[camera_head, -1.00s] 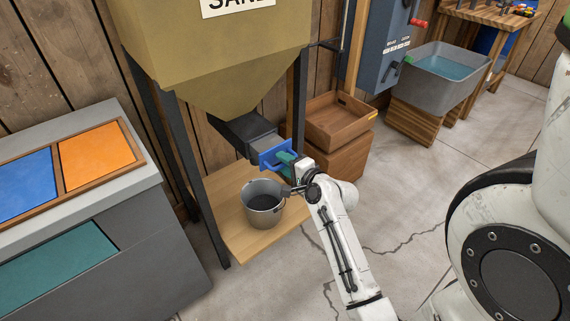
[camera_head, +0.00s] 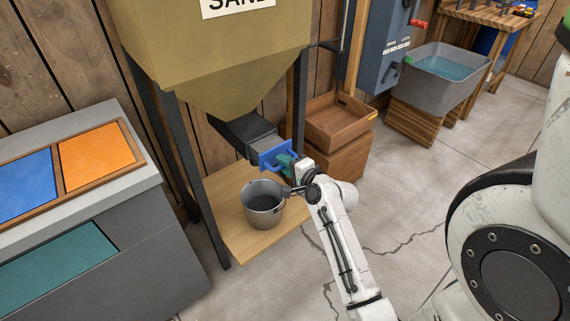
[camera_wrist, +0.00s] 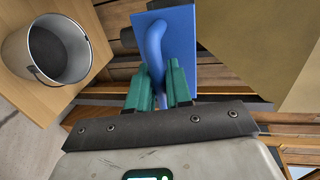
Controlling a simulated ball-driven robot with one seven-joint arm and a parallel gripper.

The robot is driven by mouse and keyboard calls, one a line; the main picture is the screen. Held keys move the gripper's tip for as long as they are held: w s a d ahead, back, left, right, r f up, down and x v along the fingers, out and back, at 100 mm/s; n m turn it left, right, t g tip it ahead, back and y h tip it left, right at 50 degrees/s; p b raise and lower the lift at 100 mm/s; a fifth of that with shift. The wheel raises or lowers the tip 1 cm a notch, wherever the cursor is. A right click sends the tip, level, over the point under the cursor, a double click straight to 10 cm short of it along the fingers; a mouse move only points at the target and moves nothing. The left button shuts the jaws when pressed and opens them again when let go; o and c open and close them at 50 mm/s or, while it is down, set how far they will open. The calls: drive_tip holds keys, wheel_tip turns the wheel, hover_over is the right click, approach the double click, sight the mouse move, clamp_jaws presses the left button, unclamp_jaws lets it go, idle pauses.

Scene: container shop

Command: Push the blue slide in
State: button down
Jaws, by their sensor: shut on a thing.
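The blue slide (camera_head: 270,151) is a blue plate with a handle, at the end of a grey chute (camera_head: 248,135) under the tan sand hopper (camera_head: 215,65). Some grey slide shows between the blue plate and the dark chute housing. In the wrist view the blue plate (camera_wrist: 180,45) fills the upper middle, with its curved blue handle (camera_wrist: 155,50) between my green fingers. My gripper (camera_wrist: 158,85) is shut on the handle; it also shows in the head view (camera_head: 288,163). A metal bucket (camera_head: 262,205) stands upright below, on a wooden shelf, with dark contents or a dark inside.
The wooden shelf (camera_head: 236,240) and dark hopper legs (camera_head: 190,165) stand close by. A grey cabinet with colored panels (camera_head: 110,225) is at left. Wooden crates (camera_head: 338,120) and a water basin (camera_head: 440,75) are at the back right. The concrete floor is clear.

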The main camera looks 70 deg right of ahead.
sight(275, 154)
drive_tip(key=x, duration=0.2)
drive_tip(key=r+x, duration=0.1)
drive_tip(key=x, duration=0.1)
drive_tip(key=p+x, duration=0.1)
drive_tip(key=x, duration=0.2)
drive_tip(key=shift+w+r, duration=0.25)
drive_tip(key=shift+d, duration=0.1)
drive_tip(key=c, duration=1.2)
unclamp_jaws()
drive_tip(key=shift+c, duration=0.2)
drive_tip(key=shift+o, duration=0.2)
drive_tip(key=p+v, duration=0.1)
drive_tip(key=v, duration=0.9)
drive_tip(key=shift+s, duration=0.3)
